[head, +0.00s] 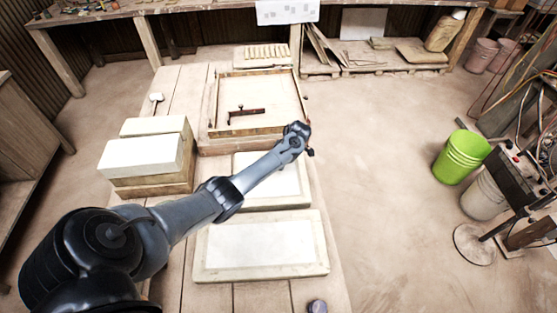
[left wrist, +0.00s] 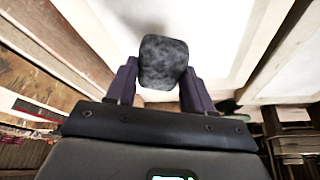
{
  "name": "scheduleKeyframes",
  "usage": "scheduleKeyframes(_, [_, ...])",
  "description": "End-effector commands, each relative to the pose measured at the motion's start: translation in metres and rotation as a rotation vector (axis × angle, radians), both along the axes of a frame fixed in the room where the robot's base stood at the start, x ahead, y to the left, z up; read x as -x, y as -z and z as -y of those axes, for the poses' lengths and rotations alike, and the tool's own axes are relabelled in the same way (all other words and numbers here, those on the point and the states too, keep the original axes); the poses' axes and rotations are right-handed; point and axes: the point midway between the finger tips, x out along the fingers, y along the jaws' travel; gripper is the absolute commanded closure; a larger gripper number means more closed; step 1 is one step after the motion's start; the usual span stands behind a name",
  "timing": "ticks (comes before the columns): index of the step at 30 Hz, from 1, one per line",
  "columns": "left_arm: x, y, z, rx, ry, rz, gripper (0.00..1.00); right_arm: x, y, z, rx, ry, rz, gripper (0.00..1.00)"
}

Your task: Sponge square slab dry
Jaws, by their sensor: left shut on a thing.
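My left gripper (left wrist: 160,78) is shut on a dark grey, mottled sponge (left wrist: 164,58), seen in the left wrist view. A white slab surface (left wrist: 212,35) lies beyond the sponge; I cannot tell whether they touch. In the head view my left arm reaches over a pale-framed white slab (head: 288,186) in the middle of the table and hides part of it; the gripper and sponge are hard to make out there. A second, wider framed slab (head: 262,244) lies nearer. I cannot tell for certain which is the square slab. My right gripper is not in view.
A wooden frame tray (head: 213,104) with a dark red-and-black tool (head: 246,112) stands behind the middle slab. Stacked white-topped blocks (head: 140,155) stand left. A small dark round thing (head: 317,306) sits at the near edge. A green bucket (head: 461,157) stands on the floor right.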

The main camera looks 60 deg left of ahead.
Motion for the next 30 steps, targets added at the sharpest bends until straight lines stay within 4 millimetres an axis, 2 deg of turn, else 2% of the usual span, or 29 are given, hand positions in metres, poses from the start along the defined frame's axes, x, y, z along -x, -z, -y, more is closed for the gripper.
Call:
scheduleKeyframes(1, [0.0, -0.009, 0.0, 0.0, 0.0, 0.0, 0.76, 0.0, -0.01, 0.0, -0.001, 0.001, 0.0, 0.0])
scheduleKeyframes(10, [0.0, -0.031, -0.001, 0.0, -0.001, 0.001, 0.76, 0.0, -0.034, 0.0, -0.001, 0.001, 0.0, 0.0])
scheduleKeyframes(24, [0.001, -0.031, -0.001, -0.001, 0.005, 0.001, 0.76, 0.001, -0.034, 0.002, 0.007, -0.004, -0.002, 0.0])
scheduleKeyframes(30, [0.002, -0.03, 0.0, -0.001, 0.114, 0.0, 0.76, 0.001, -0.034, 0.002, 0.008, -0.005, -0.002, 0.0])
